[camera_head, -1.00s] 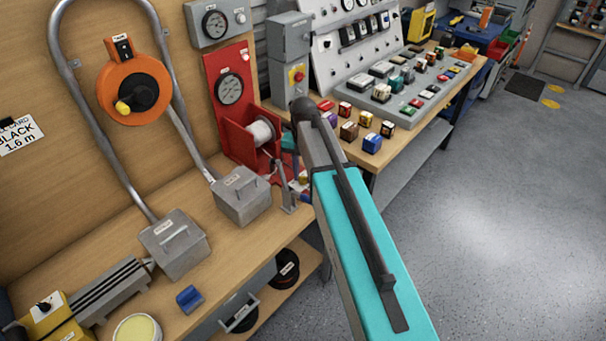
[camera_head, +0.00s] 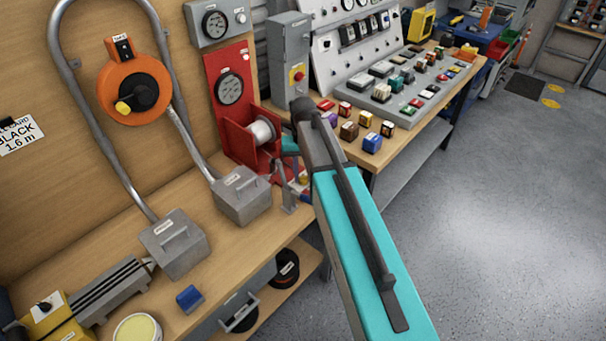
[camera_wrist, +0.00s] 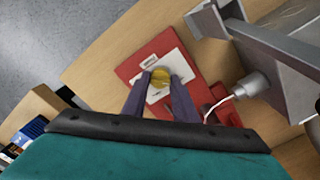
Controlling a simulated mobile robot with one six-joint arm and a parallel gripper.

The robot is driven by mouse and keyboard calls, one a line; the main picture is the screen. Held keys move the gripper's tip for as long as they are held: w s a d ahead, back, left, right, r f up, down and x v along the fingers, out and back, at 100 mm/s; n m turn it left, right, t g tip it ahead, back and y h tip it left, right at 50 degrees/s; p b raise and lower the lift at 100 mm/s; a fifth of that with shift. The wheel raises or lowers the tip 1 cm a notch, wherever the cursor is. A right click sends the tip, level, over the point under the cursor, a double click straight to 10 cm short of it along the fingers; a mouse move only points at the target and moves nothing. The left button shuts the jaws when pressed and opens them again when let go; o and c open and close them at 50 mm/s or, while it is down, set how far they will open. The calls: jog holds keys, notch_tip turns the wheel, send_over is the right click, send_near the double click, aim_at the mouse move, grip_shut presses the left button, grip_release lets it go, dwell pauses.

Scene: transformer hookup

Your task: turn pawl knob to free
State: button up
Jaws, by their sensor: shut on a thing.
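The pawl knob (camera_wrist: 160,78) is a small round brass-yellow knob on a white label plate, set on a red base plate (camera_wrist: 135,67) in the wrist view. My gripper (camera_wrist: 160,84) reaches down over it, with one dark finger on each side, and is shut on the knob. In the head view, my teal arm covers much of this area, and the gripper is mostly hidden behind it near the red stand (camera_head: 230,110). The red stand carries a round gauge and a pale spool (camera_head: 263,132).
A grey metal bracket (camera_wrist: 265,50) and a grey cylinder with a white wire (camera_wrist: 250,87) stand close to the right of the knob in the wrist view. Two grey boxes (camera_head: 240,197) sit on the bench to the left. Small coloured blocks (camera_head: 349,131) lie beyond my arm.

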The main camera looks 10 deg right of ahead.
aim_at(304, 177)
jog(key=o, duration=1.1)
jog(key=shift+s, duration=0.1)
jog(key=shift+r, duration=0.1)
jog(key=shift+r+b, duration=1.4)
jog(key=shift+r, duration=5.4)
jog(key=shift+f, duration=0.1)
